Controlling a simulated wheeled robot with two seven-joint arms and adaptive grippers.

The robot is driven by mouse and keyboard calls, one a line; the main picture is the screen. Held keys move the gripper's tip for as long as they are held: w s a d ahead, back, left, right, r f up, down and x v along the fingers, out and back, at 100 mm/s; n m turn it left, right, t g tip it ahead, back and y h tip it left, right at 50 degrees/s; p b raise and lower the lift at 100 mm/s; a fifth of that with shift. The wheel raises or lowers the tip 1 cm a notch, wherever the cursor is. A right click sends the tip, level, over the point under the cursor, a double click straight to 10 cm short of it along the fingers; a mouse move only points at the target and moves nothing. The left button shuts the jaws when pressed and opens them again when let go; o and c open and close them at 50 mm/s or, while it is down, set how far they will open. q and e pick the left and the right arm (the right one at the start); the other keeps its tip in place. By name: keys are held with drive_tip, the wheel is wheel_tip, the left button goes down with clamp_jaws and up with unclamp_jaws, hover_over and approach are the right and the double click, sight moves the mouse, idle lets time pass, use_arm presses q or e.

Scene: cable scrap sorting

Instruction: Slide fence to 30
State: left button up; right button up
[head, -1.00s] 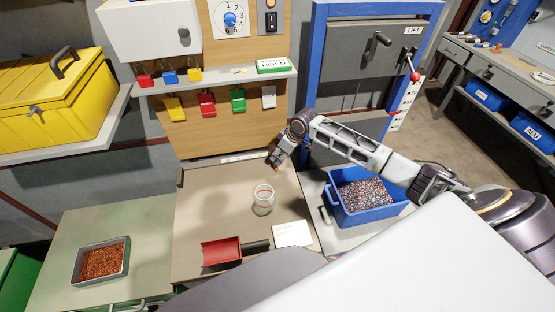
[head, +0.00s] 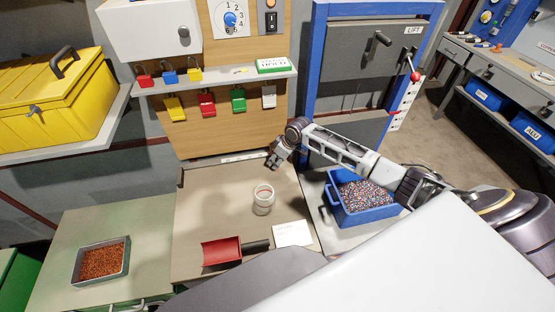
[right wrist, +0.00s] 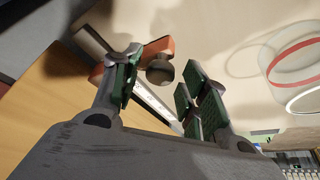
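In the right wrist view, an orange fence piece (right wrist: 158,47) with a dark round knob (right wrist: 160,70) sits at a pale scale rail (right wrist: 152,101). Part of the fence is hidden behind one finger. The scale's figures are too small to read. My right gripper (right wrist: 163,88) is open, its green-padded fingers on either side of the knob's line, and I see no clear contact. In the head view, my right gripper (head: 273,163) is at the back right of the beige table, near the white scale strip (head: 245,157). The fence is not clear there. My left gripper is out of view.
A glass jar (head: 263,201), a red scoop (head: 222,252) and a white card (head: 292,233) are on the table. A blue bin of granules (head: 335,207) stands below my right forearm. A tray of copper bits (head: 75,270) is at left. Padlocks hang on the back board.

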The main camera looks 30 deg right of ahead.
clamp_jaws()
drive_tip(key=shift+a, duration=0.15)
drive_tip(key=w+a, duration=0.1)
drive_tip(key=a, duration=0.2)
drive_tip(key=a+p, duration=0.1)
drive_tip(key=a, duration=0.2)
drive_tip(key=w+a, duration=0.1)
drive_tip(key=a, duration=0.2)
drive_tip(key=shift+w+a+p, duration=0.25)
drive_tip(key=shift+w+p, duration=0.05)
drive_tip(key=shift+o, duration=1.4)
unclamp_jaws()
drive_tip(key=shift+d+r, duration=0.1)
drive_tip(key=shift+r, duration=0.05)
